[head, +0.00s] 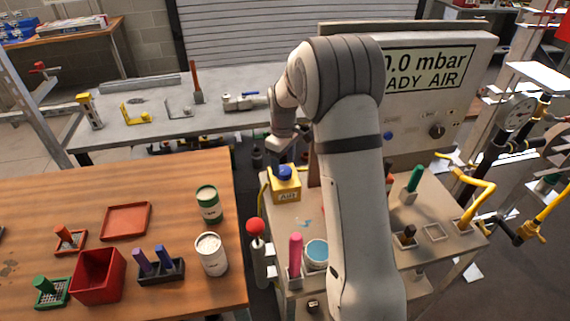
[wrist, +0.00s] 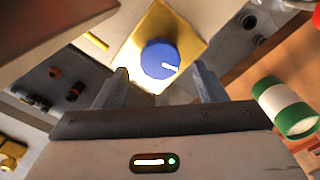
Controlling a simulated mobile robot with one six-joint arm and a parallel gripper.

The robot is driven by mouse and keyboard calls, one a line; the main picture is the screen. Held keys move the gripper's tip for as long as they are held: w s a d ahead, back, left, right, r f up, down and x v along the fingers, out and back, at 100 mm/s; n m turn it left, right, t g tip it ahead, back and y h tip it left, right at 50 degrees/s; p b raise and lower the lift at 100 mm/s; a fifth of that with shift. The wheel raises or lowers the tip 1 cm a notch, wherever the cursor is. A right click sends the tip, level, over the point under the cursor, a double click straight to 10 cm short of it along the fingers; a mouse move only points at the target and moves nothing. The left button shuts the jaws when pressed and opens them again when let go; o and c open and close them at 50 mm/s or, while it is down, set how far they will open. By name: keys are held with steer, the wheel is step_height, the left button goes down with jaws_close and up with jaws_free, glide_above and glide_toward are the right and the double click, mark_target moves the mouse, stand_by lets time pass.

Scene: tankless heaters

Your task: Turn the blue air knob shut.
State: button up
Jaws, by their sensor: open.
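The blue air knob (head: 285,171) sits on top of a yellow box (head: 287,189) labelled AIR, at the left back of the cart. In the wrist view the knob (wrist: 159,59) is round, with a white mark pointing right and slightly down. My gripper (head: 284,156) is above the knob, pointing down. In the wrist view its two fingers (wrist: 160,80) are apart, one toward each side of the knob, with nothing held between them. I cannot tell how far above the knob the fingertips are.
A panel (head: 465,95) with a partly hidden display, ending "0 mbar" and "ADY AIR", stands behind my arm. A red-topped lever (head: 255,228), a pink handle (head: 296,250) and a blue-topped can (head: 316,252) are nearer. A wooden table (head: 180,295) is left.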

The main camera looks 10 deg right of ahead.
mark_target(284, 173)
steer(key=shift+d+f, duration=0.1)
steer(key=shift+f, duration=1.15)
steer(key=shift+s, duration=0.1)
steer(key=c, duration=1)
steer(key=shift+o, duration=0.2)
